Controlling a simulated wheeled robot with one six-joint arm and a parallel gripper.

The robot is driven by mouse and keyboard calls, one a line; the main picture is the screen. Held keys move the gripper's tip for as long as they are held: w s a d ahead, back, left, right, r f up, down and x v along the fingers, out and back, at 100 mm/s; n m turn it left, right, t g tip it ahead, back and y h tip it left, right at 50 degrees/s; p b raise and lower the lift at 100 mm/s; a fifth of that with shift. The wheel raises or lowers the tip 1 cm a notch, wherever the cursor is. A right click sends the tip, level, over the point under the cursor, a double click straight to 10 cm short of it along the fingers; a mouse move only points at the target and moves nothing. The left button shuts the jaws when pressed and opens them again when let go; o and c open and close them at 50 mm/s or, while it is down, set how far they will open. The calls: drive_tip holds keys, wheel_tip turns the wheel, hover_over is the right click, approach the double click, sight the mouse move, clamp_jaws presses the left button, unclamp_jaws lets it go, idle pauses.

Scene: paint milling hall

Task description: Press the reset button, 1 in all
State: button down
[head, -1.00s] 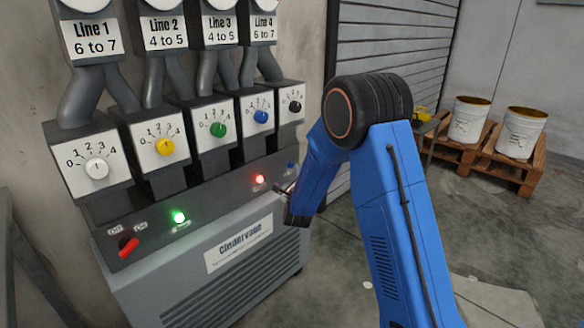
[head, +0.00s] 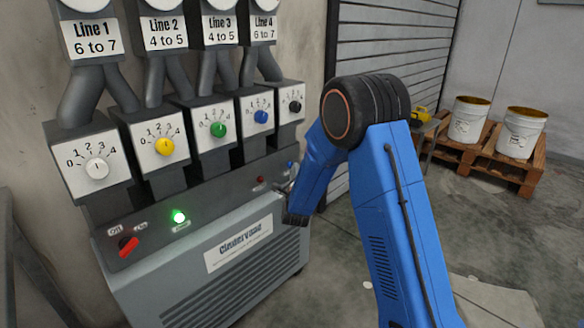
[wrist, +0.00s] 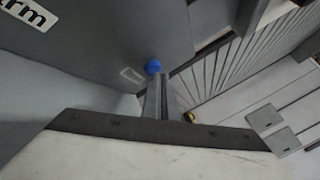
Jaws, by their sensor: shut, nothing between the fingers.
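The blue reset button (head: 290,165) is at the right end of the dark panel strip on the machine. It also shows in the wrist view (wrist: 153,67), right at the far end of my fingers. My gripper (wrist: 158,82) is shut and empty, its tips pointing at the button. They overlap its lower edge in the picture; I cannot tell whether they touch it. In the head view my gripper (head: 284,188) is small and partly hidden by my blue arm, just below the button.
The red lamp (head: 260,181) left of the button is dark. The green lamp (head: 179,217) is lit. A red switch (head: 128,247) is at the panel's left. Several dials sit above. A pallet (head: 490,160) with white buckets stands at the right. Floor between is clear.

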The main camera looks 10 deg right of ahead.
drive_tip(key=shift+s, duration=0.1)
idle(0.3)
drive_tip(key=shift+s+d, duration=0.45)
drive_tip(key=shift+s, duration=0.1)
drive_tip(key=shift+s+d, duration=0.75)
drive_tip(key=shift+s, duration=0.3)
drive_tip(key=shift+s+d, duration=0.75)
drive_tip(key=shift+s, duration=0.25)
drive_tip(key=shift+r, duration=0.1)
